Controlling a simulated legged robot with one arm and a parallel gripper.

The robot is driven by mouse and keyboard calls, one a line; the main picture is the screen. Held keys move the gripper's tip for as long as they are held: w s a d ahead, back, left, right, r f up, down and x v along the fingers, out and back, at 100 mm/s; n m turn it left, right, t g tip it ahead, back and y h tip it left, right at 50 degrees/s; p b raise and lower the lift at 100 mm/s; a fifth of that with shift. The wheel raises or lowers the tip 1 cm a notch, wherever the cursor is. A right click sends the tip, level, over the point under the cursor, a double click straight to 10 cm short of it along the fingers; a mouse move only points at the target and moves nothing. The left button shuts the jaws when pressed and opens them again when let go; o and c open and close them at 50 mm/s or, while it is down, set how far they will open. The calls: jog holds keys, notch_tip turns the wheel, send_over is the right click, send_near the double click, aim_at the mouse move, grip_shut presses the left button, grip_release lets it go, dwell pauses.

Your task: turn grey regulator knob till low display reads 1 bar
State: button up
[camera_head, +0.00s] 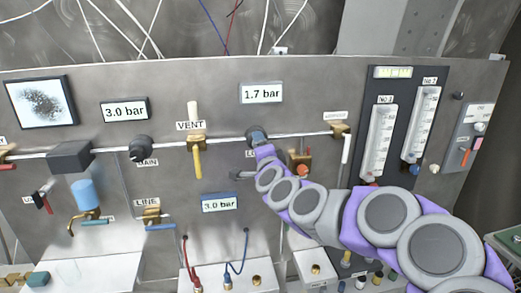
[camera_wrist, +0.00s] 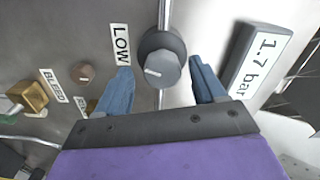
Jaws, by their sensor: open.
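The grey regulator knob (camera_wrist: 162,68) shows in the wrist view next to the LOW label (camera_wrist: 121,45), with a white mark on its face. My gripper (camera_wrist: 165,82) is open, its two blue fingers on either side of the knob with gaps. Whether the fingertips reach past its face I cannot tell. In the head view my gripper (camera_head: 258,137) covers most of the knob.
A second dark knob (camera_head: 141,148) sits on the pipe at left, under a display (camera_head: 125,110) reading 3.0 bar. The yellow VENT valve (camera_head: 197,150) is left of my gripper. A third display (camera_head: 219,203) reads 3.0 bar. An orange-red knob (camera_head: 303,169) is close to my arm.

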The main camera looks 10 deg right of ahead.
jog(key=s+b, duration=0.3)
jog(key=s, duration=1.4)
jog(key=shift+b, duration=0.35)
jog(key=shift+s, duration=0.1)
jog(key=s+a+f+n+g+y, duration=0.2)
jog(key=s+a+f+n+g, duration=0.25)
jog(key=f, duration=0.25)
jog(key=s+a+f+n+g+y, duration=0.3)
jog(key=s+a+f+n+g, duration=0.15)
jog(key=f+n, duration=0.2)
jog(key=s+d+f+n+g+h, duration=0.1)
jog(key=s+d+f+g, duration=0.2)
jog(key=s, duration=0.5)
jog(key=s+d+f+n+g+h, duration=0.2)
jog(key=s+d+f+g, duration=0.1)
jog(key=s, duration=0.5)
jog(key=s+d+f+n+g+h, duration=0.1)
jog(key=s+d+f+g+h, duration=0.1)
jog(key=s, duration=0.7)
notch_tip(320, 180, down, 2)
jog(key=d+g, duration=0.1)
jog(key=g, duration=0.1)
jog(key=shift+f+g, duration=0.15)
jog(key=shift+g, duration=0.25)
jog(key=shift+w+a, duration=0.1)
